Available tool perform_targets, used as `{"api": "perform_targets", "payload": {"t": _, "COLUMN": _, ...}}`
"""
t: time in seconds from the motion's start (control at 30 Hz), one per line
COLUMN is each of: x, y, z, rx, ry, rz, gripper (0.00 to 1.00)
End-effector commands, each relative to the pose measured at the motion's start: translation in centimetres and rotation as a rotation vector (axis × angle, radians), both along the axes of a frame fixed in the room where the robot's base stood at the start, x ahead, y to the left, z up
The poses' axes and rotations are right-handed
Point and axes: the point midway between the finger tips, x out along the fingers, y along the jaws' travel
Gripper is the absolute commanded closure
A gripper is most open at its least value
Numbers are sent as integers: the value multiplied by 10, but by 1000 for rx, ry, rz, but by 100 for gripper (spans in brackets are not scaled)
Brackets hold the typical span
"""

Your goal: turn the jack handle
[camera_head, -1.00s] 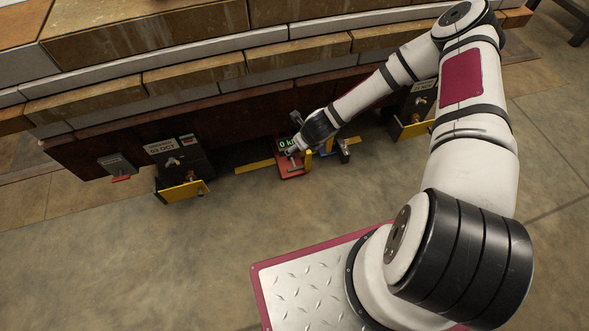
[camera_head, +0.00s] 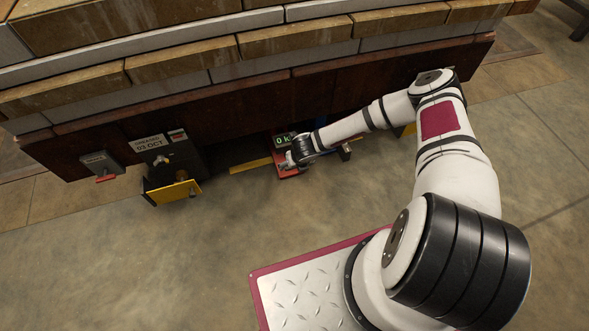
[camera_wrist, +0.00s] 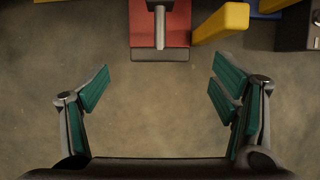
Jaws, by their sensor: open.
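The red jack (camera_head: 291,171) with its green "0 k…" readout (camera_head: 282,141) stands on the floor at the foot of the stack in the head view. In the wrist view the jack's red body (camera_wrist: 176,32) is at the top centre, with the grey jack handle bar (camera_wrist: 160,28) lying along it and a crosspiece above. My gripper (camera_wrist: 160,84) is open and empty, its green-padded fingers wide apart. The handle bar is beyond the fingertips, between their lines, and not touched. In the head view my wrist covers part of the jack.
A dark box with a yellow plate (camera_head: 173,192) stands left of the jack, and a grey switch box with a red lever (camera_head: 103,166) is further left. In the wrist view a yellow bar (camera_wrist: 221,22) is close right of the jack. Bare concrete floor lies in front.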

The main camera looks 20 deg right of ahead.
Motion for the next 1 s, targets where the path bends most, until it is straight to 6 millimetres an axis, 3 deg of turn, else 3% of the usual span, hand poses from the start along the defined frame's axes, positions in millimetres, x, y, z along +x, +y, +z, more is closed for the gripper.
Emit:
{"api": "perform_targets", "payload": {"t": 0.03, "x": 3, "y": 0, "z": -12, "rx": 1, "ry": 1, "rz": -2, "gripper": 20}}
{"api": "perform_targets", "payload": {"t": 0.23, "x": 12, "y": 0, "z": -31, "rx": 0, "ry": 0, "rz": 0, "gripper": 20}}
{"api": "perform_targets", "payload": {"t": 0.63, "x": 15, "y": 0, "z": -36, "rx": 0, "ry": 0, "rz": 1, "gripper": 20}}
{"api": "perform_targets", "payload": {"t": 0.67, "x": 15, "y": 0, "z": -36, "rx": 0, "ry": 0, "rz": 1, "gripper": 22}}
{"api": "perform_targets", "payload": {"t": 0.87, "x": 15, "y": 0, "z": -36, "rx": 0, "ry": 0, "rz": 1, "gripper": 68}}
{"api": "perform_targets", "payload": {"t": 1.0, "x": 15, "y": 0, "z": -36, "rx": 1, "ry": 0, "rz": 1, "gripper": 68}}
